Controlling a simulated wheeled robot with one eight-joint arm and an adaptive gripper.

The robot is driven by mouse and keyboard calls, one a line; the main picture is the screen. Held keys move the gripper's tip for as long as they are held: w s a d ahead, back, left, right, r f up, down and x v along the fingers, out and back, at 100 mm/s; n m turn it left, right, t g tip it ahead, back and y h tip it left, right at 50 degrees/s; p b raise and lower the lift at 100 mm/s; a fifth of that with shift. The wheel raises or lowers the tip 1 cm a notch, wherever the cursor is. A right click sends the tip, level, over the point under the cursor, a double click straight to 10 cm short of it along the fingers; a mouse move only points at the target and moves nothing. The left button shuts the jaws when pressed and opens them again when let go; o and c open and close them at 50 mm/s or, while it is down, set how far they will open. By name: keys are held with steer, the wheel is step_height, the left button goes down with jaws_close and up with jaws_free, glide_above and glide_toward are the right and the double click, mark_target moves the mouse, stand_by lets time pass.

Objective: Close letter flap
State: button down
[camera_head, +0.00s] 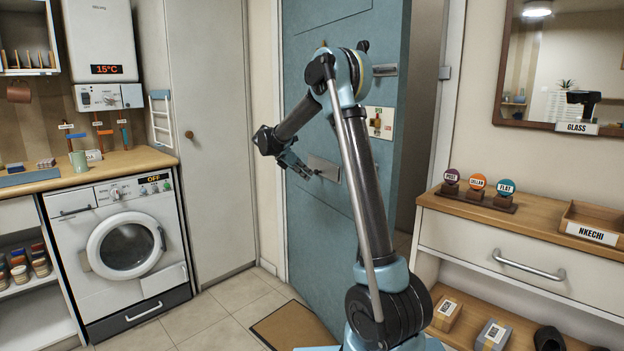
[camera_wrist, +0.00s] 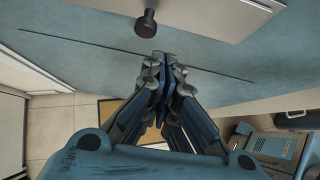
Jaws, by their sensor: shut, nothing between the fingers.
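The letter flap (camera_head: 325,168) is a pale metal plate at mid-height on the blue door (camera_head: 312,215). In the wrist view a pale plate, which looks like the flap (camera_wrist: 215,14), crosses the top edge, with a dark round knob (camera_wrist: 147,24) at its left. It seems to stand out from the door, but its exact angle is unclear. My gripper (camera_head: 308,173) is shut and empty, its fingertips close to the flap's left side. In the wrist view my gripper (camera_wrist: 163,66) points at the door below the knob; whether it touches the door is unclear.
A brown doormat (camera_head: 295,327) lies on the tiled floor below. A washing machine (camera_head: 122,252) and tall cupboard (camera_head: 212,150) stand left. A drawer unit (camera_head: 490,258) stands right, with a mirror (camera_head: 560,70) above. A notice plate (camera_head: 379,122) is on the door.

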mark_target(316, 172)
steer(key=s+a+r+y, duration=0.1)
steer(key=s+a+r, duration=0.1)
steer(key=a+r, duration=0.45)
steer(key=shift+g, duration=0.3)
steer(key=w+d+f, duration=0.1)
steer(key=d+f, duration=0.1)
steer(key=d, duration=0.1)
steer(key=w+d+f, duration=0.1)
steer(key=d+f, duration=0.1)
steer(key=d, duration=0.2)
steer(key=w+d+f, duration=0.2)
steer(key=d, duration=0.1)
steer(key=shift+d+f, duration=0.15)
steer(key=shift+f, duration=0.1)
steer(key=shift+w+d, duration=0.2)
steer(key=shift+d, duration=0.25)
